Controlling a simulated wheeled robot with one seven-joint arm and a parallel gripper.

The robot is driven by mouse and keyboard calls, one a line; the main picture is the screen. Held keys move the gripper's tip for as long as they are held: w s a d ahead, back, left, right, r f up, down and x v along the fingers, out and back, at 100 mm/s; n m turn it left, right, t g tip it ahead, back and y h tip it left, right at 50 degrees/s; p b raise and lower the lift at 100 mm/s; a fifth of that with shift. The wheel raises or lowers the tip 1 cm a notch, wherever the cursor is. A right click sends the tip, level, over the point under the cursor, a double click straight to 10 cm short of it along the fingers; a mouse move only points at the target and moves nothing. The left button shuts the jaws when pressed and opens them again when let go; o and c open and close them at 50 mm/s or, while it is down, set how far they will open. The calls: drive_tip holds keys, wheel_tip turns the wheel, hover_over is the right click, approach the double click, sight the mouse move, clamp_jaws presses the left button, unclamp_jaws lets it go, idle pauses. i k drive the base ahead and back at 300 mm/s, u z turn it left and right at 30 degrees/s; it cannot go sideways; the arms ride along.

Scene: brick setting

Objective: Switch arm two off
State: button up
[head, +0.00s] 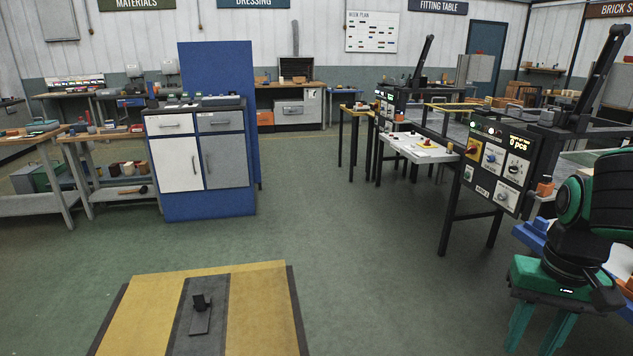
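A dark control panel (498,163) stands at the right, its face turned toward the aisle. A green-and-black robot arm (585,205) stands on a green stool at the right edge, in front of the near bench. My gripper is not in view.
Open green floor (340,220) lies between the blue cabinet (208,205) on the left and the panels on the right. A white table (418,147) juts into the aisle between the panels. The green stool (555,278) and a blue block (532,232) narrow the right side.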

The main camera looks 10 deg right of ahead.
sight(472, 149)
drive_tip(key=z, duration=0.2)
drive_tip(key=i, duration=2.25)
drive_tip(key=z, duration=0.4)
drive_tip(key=i, duration=1.15)
drive_tip(key=z, duration=0.05)
